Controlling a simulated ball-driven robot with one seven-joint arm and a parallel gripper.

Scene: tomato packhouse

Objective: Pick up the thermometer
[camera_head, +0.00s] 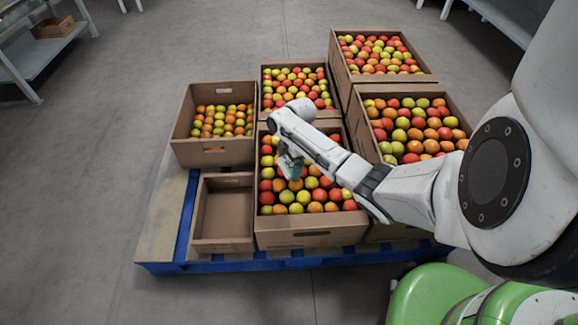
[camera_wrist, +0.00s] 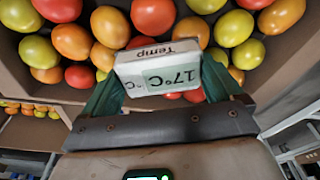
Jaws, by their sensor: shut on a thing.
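The thermometer (camera_wrist: 160,70) is a small white block marked "Temp" and "17°C". In the wrist view it sits between the green fingers of my gripper (camera_wrist: 160,90), which is shut on it. Tomatoes show behind it. In the head view my gripper (camera_head: 291,166) is over the front middle crate of tomatoes (camera_head: 310,239). The thermometer is too small and covered to make out there. I cannot tell whether it touches the tomatoes.
Several cardboard crates stand on a blue pallet (camera_head: 270,263). An empty crate (camera_head: 226,243) is at the front left, with a part-filled crate (camera_head: 213,152) behind it. Two taller stacks stand right. Open floor lies left. A shelf (camera_head: 40,55) is at the far left.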

